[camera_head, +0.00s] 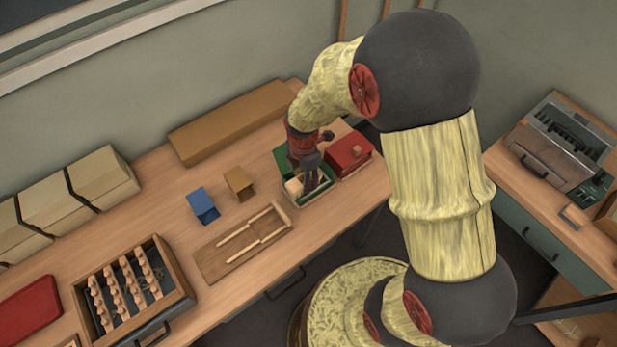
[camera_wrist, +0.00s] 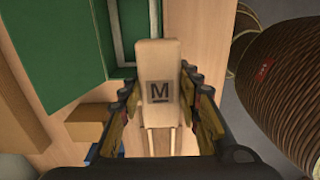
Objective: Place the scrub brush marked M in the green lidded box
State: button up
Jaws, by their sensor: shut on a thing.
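My gripper (camera_head: 310,168) is shut on a pale wooden block-shaped scrub brush with a black M on its face, seen between the fingers in the wrist view (camera_wrist: 158,62). The brush also shows in the head view (camera_head: 294,187), at the green box. The green box (camera_head: 322,191) has its lid (camera_head: 283,159) standing open. In the wrist view the green lid (camera_wrist: 55,45) fills the upper left, and the brush's far end overlaps the box's rim. I cannot tell whether the brush touches the box. Its bristles are hidden.
A red lidded box (camera_head: 349,153) stands right beside the green one. A blue holder (camera_head: 202,205) and a tan holder (camera_head: 238,183) stand to the left. A shallow wooden tray (camera_head: 215,262) with sticks lies in front. A drawer-like rack (camera_head: 178,297) holds several pieces.

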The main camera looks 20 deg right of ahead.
jog(key=w+d+f, duration=0.1)
jog(key=f, duration=0.1)
jog(key=w+d+f+b, duration=0.1)
jog(key=w+f, duration=0.1)
jog(key=w+d+f, duration=0.1)
jog(key=w+f, duration=0.1)
jog(key=shift+w+d+f, duration=0.15)
jog(key=shift+w, duration=0.1)
grip_shut()
jog(key=f, duration=0.2)
jog(key=f+b, duration=0.1)
jog(key=shift+w+d+f, duration=0.15)
jog(key=shift+w+f, duration=0.05)
jog(key=shift+f, duration=0.15)
jog(key=o, duration=1)
grip_release()
jog(key=shift+r, duration=0.1)
